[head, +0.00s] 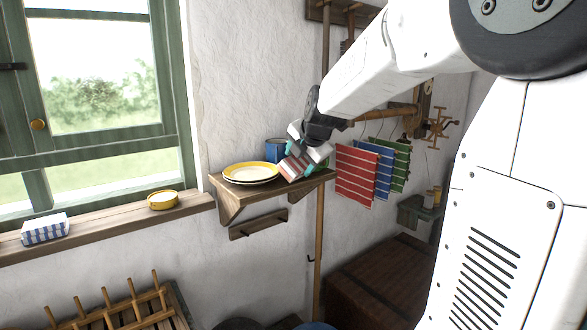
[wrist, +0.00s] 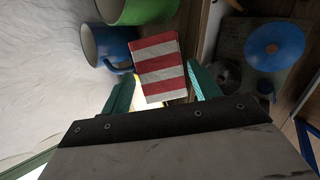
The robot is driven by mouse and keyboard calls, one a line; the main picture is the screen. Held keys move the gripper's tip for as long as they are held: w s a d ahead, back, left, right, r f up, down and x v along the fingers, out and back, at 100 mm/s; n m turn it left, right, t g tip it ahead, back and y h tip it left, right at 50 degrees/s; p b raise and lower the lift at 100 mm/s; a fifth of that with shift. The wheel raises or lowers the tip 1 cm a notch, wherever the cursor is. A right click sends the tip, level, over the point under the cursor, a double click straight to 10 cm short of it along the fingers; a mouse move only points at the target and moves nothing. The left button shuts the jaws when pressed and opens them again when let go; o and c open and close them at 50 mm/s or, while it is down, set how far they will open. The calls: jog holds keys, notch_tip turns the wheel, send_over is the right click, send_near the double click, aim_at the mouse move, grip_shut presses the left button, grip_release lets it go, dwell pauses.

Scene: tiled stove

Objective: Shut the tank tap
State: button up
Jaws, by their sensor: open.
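I cannot make out a tank or its tap in either view. My gripper (head: 298,162) is at the right end of the small wooden wall shelf (head: 228,192). It is open. In the wrist view its two teal fingers stand on either side of a red-and-white striped box (wrist: 160,68), with gaps between. The box also shows at the fingers in the head view (head: 292,170), partly hidden. I cannot tell whether it rests on the shelf.
A yellow-rimmed plate (head: 250,173) and a blue mug (head: 275,150) stand on the shelf; a green mug (wrist: 140,8) is close by. Striped cloths (head: 357,174) hang to the right. A yellow tin (head: 162,200) and blue-striped box (head: 45,229) sit on the windowsill.

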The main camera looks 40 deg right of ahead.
jog(key=shift+x, duration=0.85)
jog(key=c, duration=0.7)
jog(key=shift+r, duration=0.15)
